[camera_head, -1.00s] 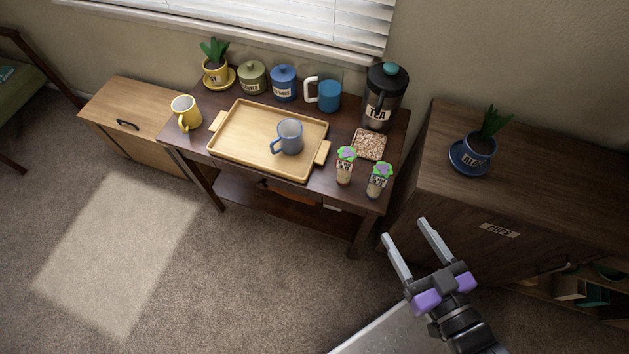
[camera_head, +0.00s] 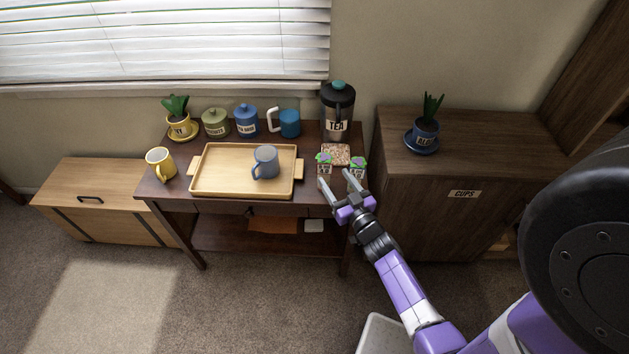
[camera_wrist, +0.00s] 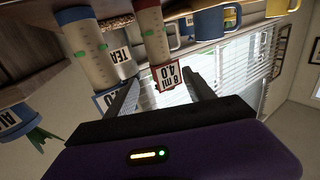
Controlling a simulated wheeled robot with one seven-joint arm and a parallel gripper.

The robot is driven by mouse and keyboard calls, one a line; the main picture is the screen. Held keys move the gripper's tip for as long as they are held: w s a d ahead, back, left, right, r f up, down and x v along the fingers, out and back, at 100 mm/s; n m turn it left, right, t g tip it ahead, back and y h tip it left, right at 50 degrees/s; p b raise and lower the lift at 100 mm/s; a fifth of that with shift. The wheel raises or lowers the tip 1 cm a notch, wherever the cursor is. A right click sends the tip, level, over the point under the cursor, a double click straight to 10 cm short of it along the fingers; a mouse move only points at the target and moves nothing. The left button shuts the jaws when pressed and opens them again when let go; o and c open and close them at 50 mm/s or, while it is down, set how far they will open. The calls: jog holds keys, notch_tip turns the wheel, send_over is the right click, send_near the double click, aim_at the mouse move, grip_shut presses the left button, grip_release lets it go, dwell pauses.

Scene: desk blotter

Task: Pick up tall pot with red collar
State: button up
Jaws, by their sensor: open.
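The tall pot with red collar (camera_wrist: 154,38) has a pale body with green marks, a red band and a red-edged label plate. It is the left one of two small pots in the head view (camera_head: 324,164), at the table's front right. In the wrist view its label plate shows between my finger ends; I cannot tell whether it is within their reach. A similar pot with blue collar (camera_wrist: 88,45) stands beside it, on the right in the head view (camera_head: 358,168). My gripper (camera_head: 337,180) is open and empty, just in front of both pots.
The black TEA canister (camera_head: 338,105) and a square dish of grains (camera_head: 336,149) stand behind the pots. The wooden tray (camera_head: 215,186) with a blue-grey mug (camera_head: 265,160) lies to the left. A cabinet (camera_head: 485,150) with a blue potted plant (camera_head: 426,131) stands right.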

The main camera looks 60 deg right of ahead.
aim_at(327, 170)
jog(key=p+x, duration=0.1)
jog(key=x, duration=0.6)
jog(key=shift+w, duration=0.25)
grip_shut()
